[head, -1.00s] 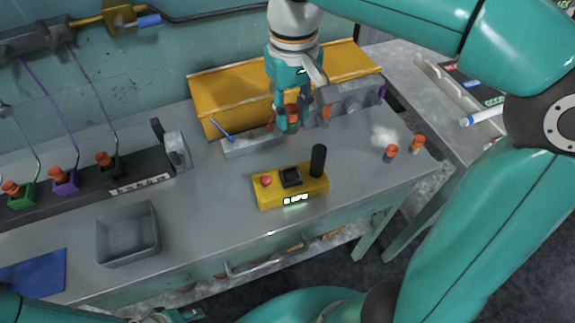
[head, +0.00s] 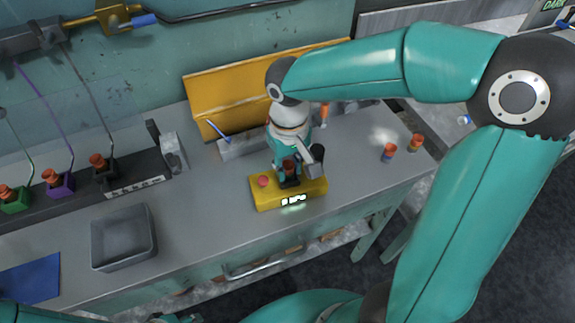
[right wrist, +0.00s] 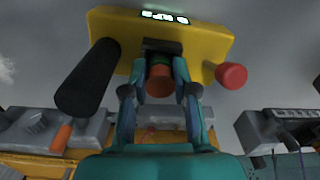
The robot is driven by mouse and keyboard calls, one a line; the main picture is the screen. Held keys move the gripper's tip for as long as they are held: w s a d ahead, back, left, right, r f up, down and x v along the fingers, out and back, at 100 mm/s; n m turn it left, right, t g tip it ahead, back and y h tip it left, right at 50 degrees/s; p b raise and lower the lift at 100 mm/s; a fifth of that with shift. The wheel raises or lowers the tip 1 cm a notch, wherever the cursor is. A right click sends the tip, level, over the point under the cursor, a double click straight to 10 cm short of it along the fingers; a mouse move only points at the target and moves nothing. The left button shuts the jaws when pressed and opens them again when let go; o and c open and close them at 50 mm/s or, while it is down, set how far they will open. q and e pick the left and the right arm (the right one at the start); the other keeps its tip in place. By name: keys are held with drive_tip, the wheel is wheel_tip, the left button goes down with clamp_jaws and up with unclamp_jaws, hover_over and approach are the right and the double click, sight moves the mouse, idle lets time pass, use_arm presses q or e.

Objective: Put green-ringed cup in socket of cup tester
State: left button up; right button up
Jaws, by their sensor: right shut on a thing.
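The cup tester (head: 318,192) is a yellow box with a red button, a lit display and a black post. It also shows in the right wrist view (right wrist: 205,40). My right gripper (head: 289,178) is over the tester's middle, shut on an orange-brown cup (right wrist: 160,82). In the right wrist view the cup is between both fingers, lined up with the black socket (right wrist: 160,46). I cannot tell whether it is inside the socket or just above it. Of my left gripper (head: 178,318), only a piece shows at the bottom edge.
Two orange cups, one with a blue band (head: 388,153) and one with a yellowish band (head: 416,143), stand on the bench at right. A grey tray (head: 124,238) and a blue mat (head: 30,278) are at left. A yellow sloped panel (head: 235,90) stands behind.

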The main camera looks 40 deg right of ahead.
sight(289, 166)
drive_tip(key=o, duration=0.9)
drive_tip(key=shift+o, duration=0.2)
wheel_tip(289, 166, up, 12)
drive_tip(key=shift+p, duration=0.35)
